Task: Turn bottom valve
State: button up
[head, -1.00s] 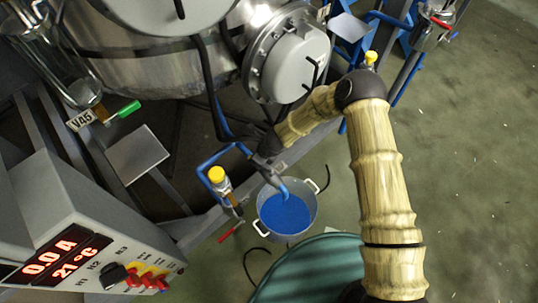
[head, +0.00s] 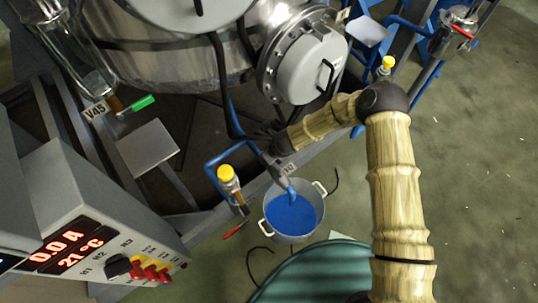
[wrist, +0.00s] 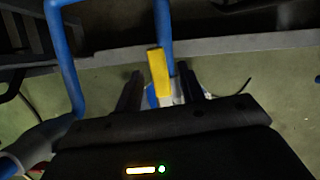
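In the wrist view a yellow valve handle (wrist: 158,72) stands by a blue pipe, between the two dark fingers of my gripper (wrist: 160,88). The fingers are apart, one on each side of the handle; I cannot tell whether either touches it. In the head view my gripper (head: 272,140) is a dark shape under the tank, at the end of the wooden-looking arm, just above the blue spout (head: 291,188). The yellow handle by the gripper is hidden there. A small tagged fitting (head: 288,168) sits at the top of the spout.
A pot (head: 268,208) with blue contents stands under the spout. A yellow-capped fitting with a red lever (head: 233,231) is left of it. A control box (head: 105,225) stands at lower left, and a green-handled valve (head: 142,103) above it. The floor at right is clear.

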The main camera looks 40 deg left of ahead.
jog(key=shift+r, duration=0.1)
jog(key=w+p+v, duration=0.1)
jog(key=p+v, duration=0.3)
jog(key=v, duration=1.3)
jog(key=shift+s, duration=0.45)
jog(key=shift+w+r, duration=0.1)
jog(key=shift+r, duration=0.1)
